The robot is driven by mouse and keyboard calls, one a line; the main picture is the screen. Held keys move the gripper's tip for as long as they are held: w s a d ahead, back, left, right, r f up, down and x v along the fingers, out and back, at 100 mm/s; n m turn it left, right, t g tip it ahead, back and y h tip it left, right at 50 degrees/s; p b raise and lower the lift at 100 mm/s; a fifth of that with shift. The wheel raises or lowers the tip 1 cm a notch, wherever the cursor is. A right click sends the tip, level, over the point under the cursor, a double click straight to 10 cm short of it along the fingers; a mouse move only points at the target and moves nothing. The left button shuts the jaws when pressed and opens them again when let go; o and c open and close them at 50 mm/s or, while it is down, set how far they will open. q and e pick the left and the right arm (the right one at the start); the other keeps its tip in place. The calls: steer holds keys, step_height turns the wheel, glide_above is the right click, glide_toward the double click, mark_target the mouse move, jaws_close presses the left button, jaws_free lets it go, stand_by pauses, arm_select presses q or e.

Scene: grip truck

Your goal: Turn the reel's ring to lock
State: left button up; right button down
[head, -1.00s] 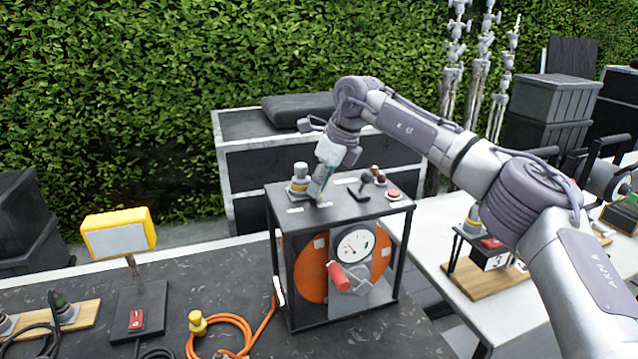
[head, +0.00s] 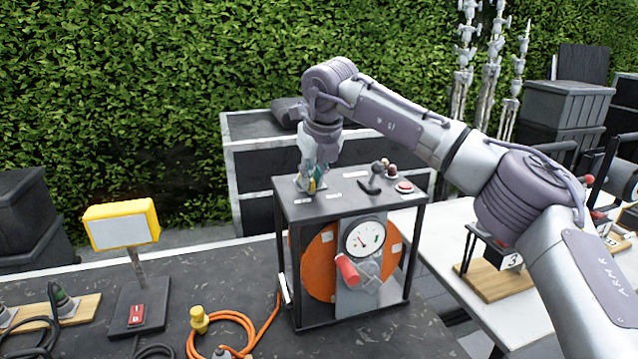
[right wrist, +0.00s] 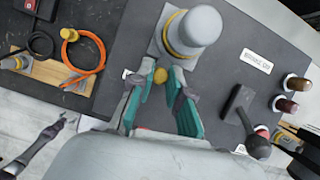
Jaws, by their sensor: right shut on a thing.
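The reel (head: 320,262) is an orange drum inside a black frame box on the dark table. On the left of the box's top stands a grey plug with a yellow ring (right wrist: 180,40) around it, upright; in the head view my gripper mostly hides it. A small yellow knob (right wrist: 160,75) sticks out beside the ring. My right gripper (head: 312,184) points down at this spot. In the right wrist view its teal-padded fingers (right wrist: 161,73) are shut on the knob, one on each side. My left gripper is not in view.
An orange cable (head: 235,320) and a yellow-framed lamp (head: 121,224) stand left.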

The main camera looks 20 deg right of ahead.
steer(key=shift+w+a+m+h+b, duration=0.15)
steer(key=shift+a+m+h, duration=0.15)
steer(key=shift+m, duration=0.35)
steer(key=shift+a+m+h+b, duration=0.2)
steer(key=shift+a+m, duration=0.15)
steer(key=shift+m, duration=0.3)
steer(key=c, duration=1.1)
jaws_free()
steer(key=shift+w, duration=0.1)
steer(key=shift+r, duration=0.15)
steer(key=v, duration=1.1)
steer(key=shift+r, duration=0.35)
steer(key=shift+a, duration=0.1)
